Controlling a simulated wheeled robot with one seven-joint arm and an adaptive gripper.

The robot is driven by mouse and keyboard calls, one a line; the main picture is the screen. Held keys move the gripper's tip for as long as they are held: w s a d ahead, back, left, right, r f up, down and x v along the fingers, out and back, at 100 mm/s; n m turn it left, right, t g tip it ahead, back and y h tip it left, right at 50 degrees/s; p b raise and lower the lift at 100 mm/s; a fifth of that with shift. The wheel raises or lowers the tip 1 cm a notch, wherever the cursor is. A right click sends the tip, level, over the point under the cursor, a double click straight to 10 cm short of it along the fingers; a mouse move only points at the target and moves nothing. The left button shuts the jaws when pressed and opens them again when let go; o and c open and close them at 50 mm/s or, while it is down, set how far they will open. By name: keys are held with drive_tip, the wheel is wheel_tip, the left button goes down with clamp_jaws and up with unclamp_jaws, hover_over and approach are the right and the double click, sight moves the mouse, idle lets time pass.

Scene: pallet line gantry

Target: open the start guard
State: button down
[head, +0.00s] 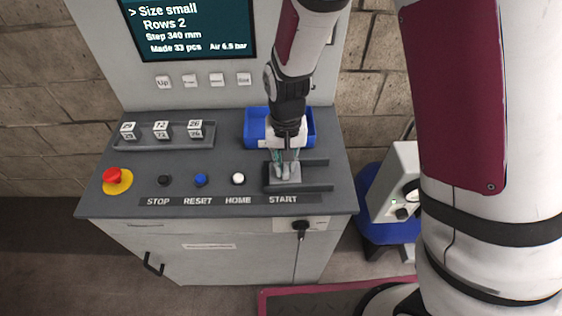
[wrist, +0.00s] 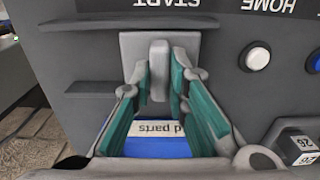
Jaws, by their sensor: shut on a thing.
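The start guard (head: 290,180) is a small grey plate with an upright tab, between two dark rails above the START label on the console top. It sits at the left end of the rails in the head view, and no start button shows there. In the wrist view the guard (wrist: 130,47) has its tab between the green finger pads. My gripper (head: 285,170) points down and is shut on the tab; it also shows in the wrist view (wrist: 158,80). The fingers hide part of the guard in the head view.
A blue bin (head: 256,113) stands just behind the guard. A white HOME button (head: 238,179), a blue RESET button (head: 201,180), a black STOP button (head: 164,181) and a red emergency knob (head: 112,175) lie to the left. A tray (head: 145,143) holds numbered blocks. The rails are empty right of the guard.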

hover_over(310, 178)
idle(0.4)
drive_tip(key=c, duration=1.6)
unclamp_jaws()
drive_tip(key=shift+o, duration=0.2)
drive_tip(key=shift+r, duration=0.1)
wheel_tip(310, 178, up, 12)
